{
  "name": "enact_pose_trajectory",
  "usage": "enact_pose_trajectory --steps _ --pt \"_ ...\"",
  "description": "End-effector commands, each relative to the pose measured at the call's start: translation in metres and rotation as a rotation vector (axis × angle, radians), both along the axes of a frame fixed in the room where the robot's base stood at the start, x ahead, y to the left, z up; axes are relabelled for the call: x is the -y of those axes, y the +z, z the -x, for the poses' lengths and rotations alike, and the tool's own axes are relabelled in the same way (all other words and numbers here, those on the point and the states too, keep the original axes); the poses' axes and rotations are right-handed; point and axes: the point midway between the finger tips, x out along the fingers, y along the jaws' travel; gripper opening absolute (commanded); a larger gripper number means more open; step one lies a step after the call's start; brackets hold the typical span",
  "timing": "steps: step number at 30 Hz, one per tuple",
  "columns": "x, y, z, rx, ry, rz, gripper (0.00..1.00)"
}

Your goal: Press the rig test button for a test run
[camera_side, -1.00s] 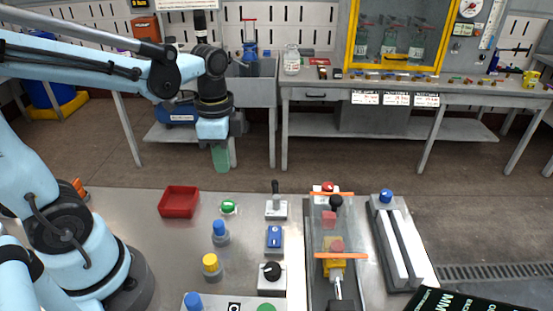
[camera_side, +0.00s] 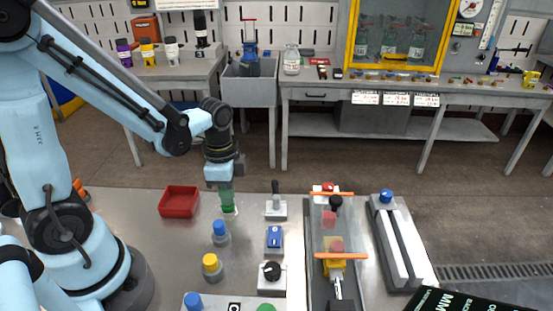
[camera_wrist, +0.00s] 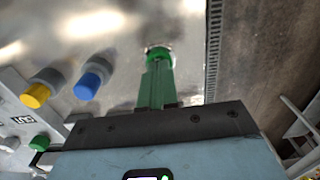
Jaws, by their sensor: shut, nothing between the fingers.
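My gripper (camera_side: 227,203) points straight down with its green fingers together and nothing between them. Its tips are at the green round button (camera_side: 229,211) on the grey table, hiding most of it. In the wrist view, the shut fingers (camera_wrist: 156,80) reach toward the green button (camera_wrist: 158,51) in its pale ring, and the tips overlap it. I cannot tell whether the tips touch or press it. No readable label shows which button is the rig test button. A blue button (camera_side: 219,228) and a yellow button (camera_side: 210,262) stand nearer the camera.
A red tray (camera_side: 179,201) lies left of my gripper. A lever (camera_side: 276,206), a blue switch box (camera_side: 274,239) and a black knob (camera_side: 271,272) stand to the right. Beyond them is the conveyor rig (camera_side: 331,240) with orange bars. A button panel (camera_side: 213,301) is at the front edge.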

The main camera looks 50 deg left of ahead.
Motion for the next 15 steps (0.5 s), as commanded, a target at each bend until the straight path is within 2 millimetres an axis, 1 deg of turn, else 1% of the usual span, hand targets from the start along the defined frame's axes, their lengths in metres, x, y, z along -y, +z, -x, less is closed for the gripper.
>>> enact_pose_trajectory --steps 10,15 --pt "0.000 -0.001 0.000 0.000 0.000 0.000 0.00" --pt "0.000 -0.011 0.000 -0.002 0.000 -0.001 0.00"
